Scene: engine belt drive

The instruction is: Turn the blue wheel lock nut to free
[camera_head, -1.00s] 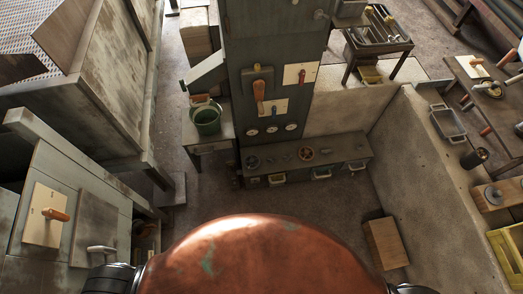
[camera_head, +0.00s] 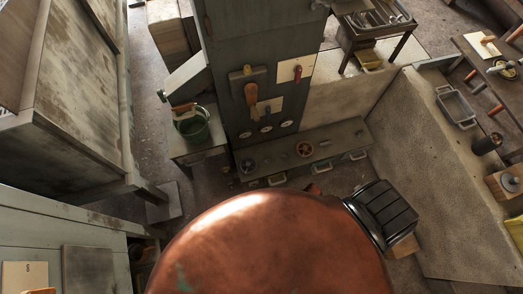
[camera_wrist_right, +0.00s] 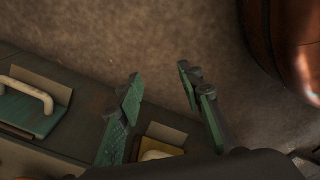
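A low dark bench (camera_head: 325,150) stands at the foot of the tall grey-green cabinet in the head view. A dark round wheel (camera_head: 248,165) sits at its left end and a brass-coloured spoked wheel (camera_head: 304,150) near its middle. I cannot make out a blue wheel or its lock nut for certain. In the right wrist view, my right gripper (camera_wrist_right: 160,75) has its two green-faced fingers apart with nothing between them. Below its fingers are a bench-like surface with a pale handle (camera_wrist_right: 28,92) and brown floor. My left gripper is not in view.
The cabinet (camera_head: 230,70) carries an orange-handled lever (camera_head: 251,95) and a red-handled one (camera_head: 298,72). A green bucket (camera_head: 193,128) stands on a side table left of it. Some floor is open left of the bench.

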